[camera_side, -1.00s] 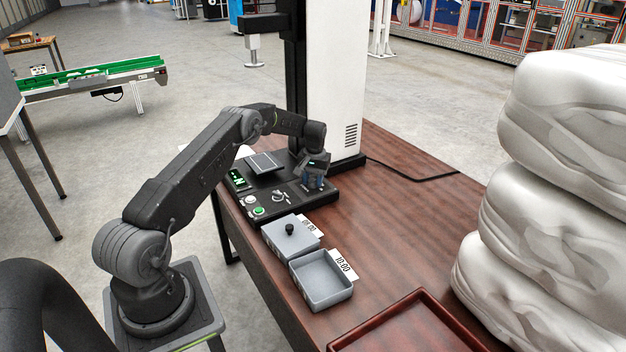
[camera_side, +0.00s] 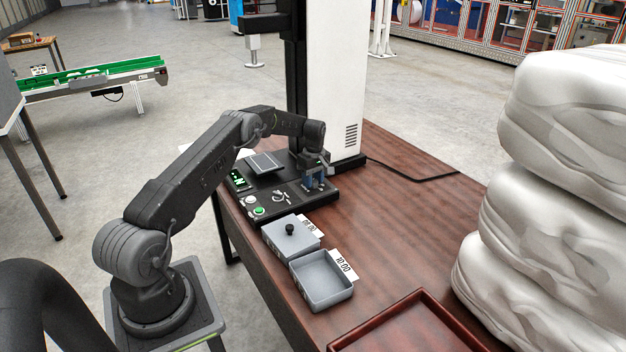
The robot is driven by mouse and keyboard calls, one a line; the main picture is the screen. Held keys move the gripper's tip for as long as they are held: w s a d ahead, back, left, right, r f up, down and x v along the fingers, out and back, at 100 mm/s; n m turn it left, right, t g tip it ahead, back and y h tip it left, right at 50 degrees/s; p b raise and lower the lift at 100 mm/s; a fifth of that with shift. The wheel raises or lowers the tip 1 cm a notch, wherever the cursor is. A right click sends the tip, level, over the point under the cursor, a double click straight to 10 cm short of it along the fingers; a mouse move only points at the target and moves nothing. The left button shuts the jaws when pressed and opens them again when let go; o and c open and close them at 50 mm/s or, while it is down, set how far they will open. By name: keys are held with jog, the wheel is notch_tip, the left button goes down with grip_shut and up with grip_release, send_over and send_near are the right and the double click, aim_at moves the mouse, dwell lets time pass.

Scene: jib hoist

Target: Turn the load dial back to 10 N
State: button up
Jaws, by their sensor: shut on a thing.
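The black control panel (camera_side: 300,203) lies on the table at the foot of the machine. A small pale knob or switch with curved markings (camera_side: 279,197) sits left of the fingers. A green-lit display (camera_side: 238,180) is at the panel's left end, too small to read surely.
A white button (camera_side: 250,200) and green button (camera_side: 259,211) sit at the panel's front. A red-brown tray (camera_side: 420,300) and wrapped bags (camera_side: 560,200) are at right. The right tabletop is clear.

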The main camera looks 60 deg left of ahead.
aim_at(314, 179)
jog(key=n, duration=0.5)
jog(key=shift+a, duration=0.1)
jog(key=shift+n, duration=0.4)
jog(key=o, duration=0.9)
jog(key=shift+o, duration=0.2)
notch_tip(314, 179, up, 14)
jog(key=shift+w+a, duration=0.15)
jog(key=shift+w, duration=0.1)
